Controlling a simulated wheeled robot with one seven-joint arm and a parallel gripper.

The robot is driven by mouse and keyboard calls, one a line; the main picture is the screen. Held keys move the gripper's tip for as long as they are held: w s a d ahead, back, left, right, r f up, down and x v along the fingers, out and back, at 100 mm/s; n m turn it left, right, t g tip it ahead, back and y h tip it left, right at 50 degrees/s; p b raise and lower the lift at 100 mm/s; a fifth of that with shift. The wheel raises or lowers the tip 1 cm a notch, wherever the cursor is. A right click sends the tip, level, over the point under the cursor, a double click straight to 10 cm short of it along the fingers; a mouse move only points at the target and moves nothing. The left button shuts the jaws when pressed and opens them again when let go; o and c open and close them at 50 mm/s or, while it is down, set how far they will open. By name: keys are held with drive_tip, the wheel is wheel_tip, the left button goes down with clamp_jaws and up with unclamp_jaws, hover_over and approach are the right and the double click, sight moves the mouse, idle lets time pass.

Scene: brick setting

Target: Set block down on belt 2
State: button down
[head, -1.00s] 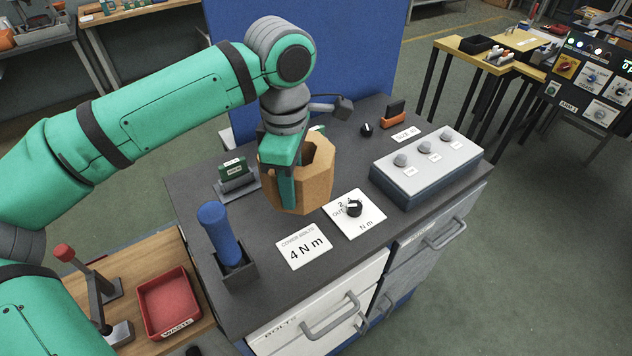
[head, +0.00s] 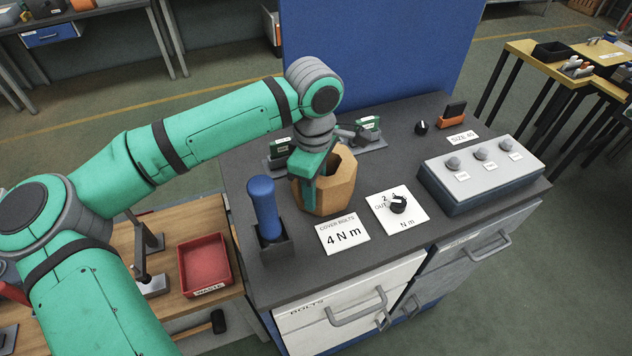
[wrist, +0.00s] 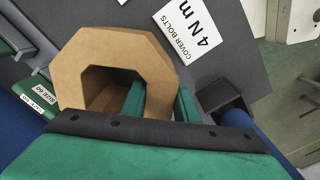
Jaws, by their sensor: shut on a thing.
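The block is a brown, hollow, eight-sided piece (head: 338,188) over the dark cabinet top. My gripper (head: 309,194) is shut on its wall, coming down from above. In the wrist view the block (wrist: 85,60) shows its open end. One finger of my gripper (wrist: 160,103) is inside the hollow and the other is outside the wall. I cannot tell whether the block touches the top. No belt is in view.
A blue-handled tool (head: 264,205) stands in a holder close left of the block. Cards (head: 343,233), a black knob (head: 398,204) and a grey control box (head: 480,172) lie to the right. Small green items (head: 368,125) stand behind. A red waste tray (head: 205,262) is at lower left.

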drive_tip(key=shift+f, duration=0.2)
drive_tip(key=c, duration=1.4)
unclamp_jaws()
